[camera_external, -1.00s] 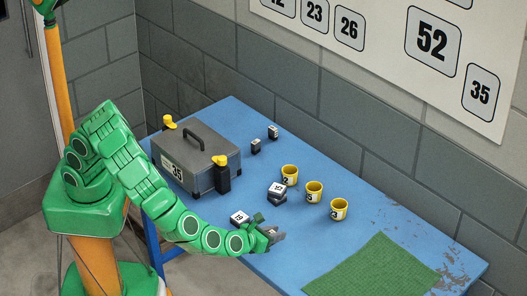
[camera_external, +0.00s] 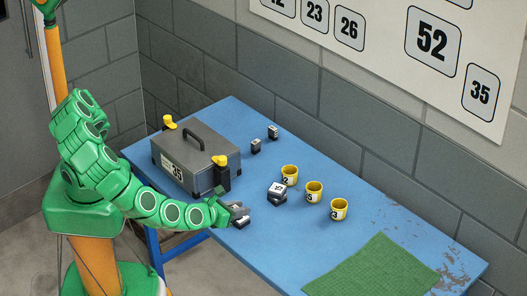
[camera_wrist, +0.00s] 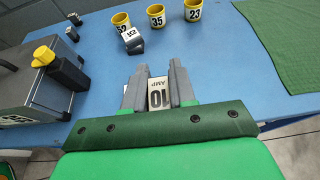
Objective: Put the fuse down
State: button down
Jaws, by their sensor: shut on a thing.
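In the external view my gripper (camera_external: 238,214) is at the near left edge of the blue table (camera_external: 310,245), in front of the toolbox. Its fingers partly hide the fuse. I cannot tell whether the fuse touches the table.
A grey toolbox (camera_external: 190,165) marked 35 has yellow latches. Several yellow numbered cups, including cup 23 (camera_external: 338,212), stand in a row beside a pair of dark blocks (camera_external: 278,191). Small blocks (camera_external: 256,146) stand behind. A green mat (camera_external: 375,267) lies right; bare table lies before the cups.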

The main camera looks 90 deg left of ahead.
jog(key=w+a+r+n+g+y, duration=0.1)
jog(key=w+a, duration=0.3)
jog(key=a, duration=0.7)
jog(key=w+a+n+g+y, duration=0.1)
jog(key=w+a, duration=0.2)
jog(key=a, duration=0.8)
jog(key=s+a+n+g+y, duration=0.1)
jog(key=s+a+n+g, duration=0.2)
jog(key=a, duration=1.9)
send_over(292, 148)
jog(key=s, duration=0.1)
jog(key=f, duration=0.9)
jog(key=shift+d+f, duration=0.1)
jog(key=shift+d, duration=0.3)
jog(key=shift+w+a+f, duration=0.25)
jog(key=shift+w+f, duration=0.25)
jog(key=shift+f, duration=0.15)
jog(key=shift+f+t, duration=0.4)
jog(key=shift+f, duration=1.15)
jog(key=shift+f, duration=0.1)
